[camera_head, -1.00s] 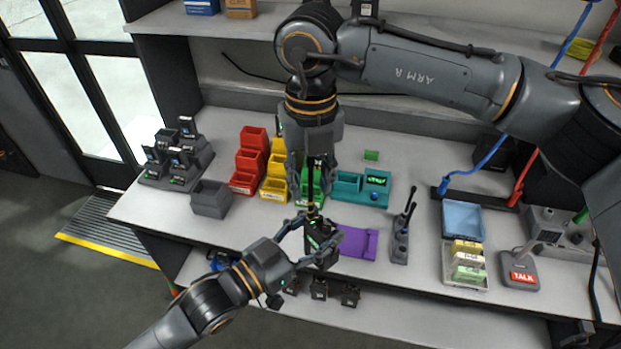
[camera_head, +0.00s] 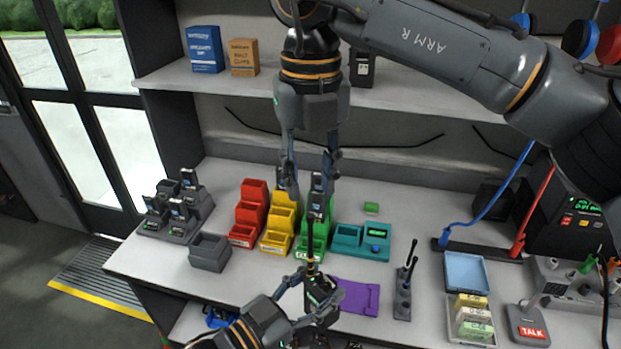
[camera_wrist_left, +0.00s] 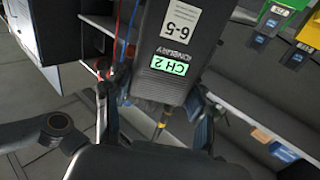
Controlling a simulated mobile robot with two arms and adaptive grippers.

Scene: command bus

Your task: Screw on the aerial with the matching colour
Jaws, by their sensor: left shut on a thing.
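My left gripper (camera_head: 305,300) is shut on a dark radio (camera_head: 322,292), held upright near the bench's front edge. In the left wrist view the radio (camera_wrist_left: 178,45) has a green "CH 2" display and a "6-5" label. A thin black aerial (camera_head: 310,240) with a yellowish band near its foot stands upright at the radio's top. Whether it is fully seated is too small to tell. My right gripper (camera_head: 308,175) is above the aerial, its fingers spread apart and apparently clear of it. A stand (camera_head: 403,295) with black aerials is to the right.
Red (camera_head: 248,215), yellow (camera_head: 278,238) and green (camera_head: 312,245) stepped bins stand behind the radio, with a teal box (camera_head: 360,240) beside them. A purple mat (camera_head: 357,296) lies close right. Chargers with radios (camera_head: 177,210) are at left; a blue tray (camera_head: 466,272) is at right.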

